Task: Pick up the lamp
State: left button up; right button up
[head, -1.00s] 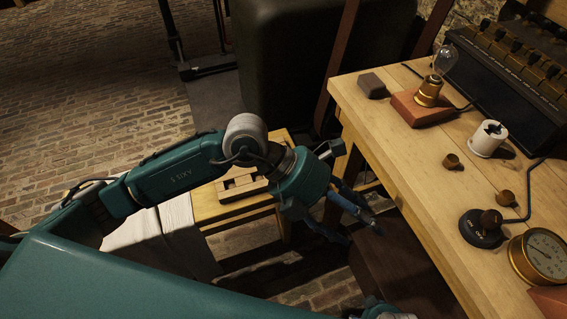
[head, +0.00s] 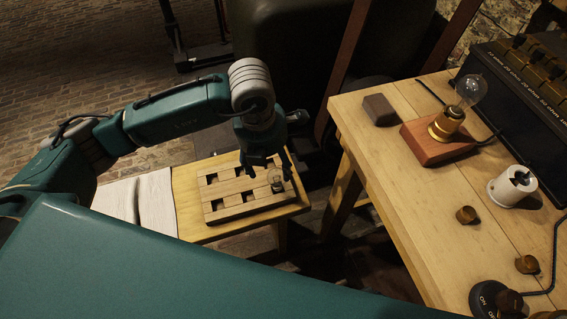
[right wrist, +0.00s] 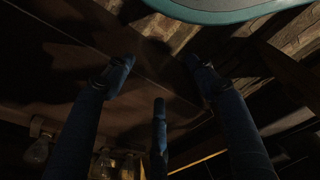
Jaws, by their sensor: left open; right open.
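A small glass lamp with a dark base (head: 277,183) stands at the right end of a slotted wooden rack (head: 240,208) in the head view. My left gripper (head: 267,170) points down just above and beside this lamp, its fingers open and spread. I cannot tell whether any finger touches the glass.
The rack rests on a small wooden table (head: 188,205) beside a white cloth (head: 140,200). The workbench (head: 400,185) at right carries a dark block (head: 379,109), a white spool-like part (head: 511,186) and brass knobs. A dark gap separates the two tables.

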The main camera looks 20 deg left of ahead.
aim_at(274, 172)
pick_arm(q)
jog(key=shift+w+d+f, duration=0.1)
jog(key=shift+w+f, duration=0.5)
jog(key=shift+f, duration=0.05)
notch_tip(274, 172, down, 4)
jog(key=shift+d+f+b, duration=0.1)
jog(key=shift+b, duration=0.25)
jog(key=f, duration=0.2)
jog(key=d+f, duration=0.1)
jog(key=f, duration=0.1)
jog(key=shift+w+b, duration=0.15)
jog(key=shift+b, duration=0.15)
jog(key=shift+w+f, duration=0.15)
jog(key=shift+f, duration=0.4)
jog(key=c, duration=1.4)
pick_arm(e)
jog(key=w+r, duration=0.1)
jog(key=r, duration=0.1)
jog(key=w+r, duration=0.2)
jog(key=shift+a, duration=0.1)
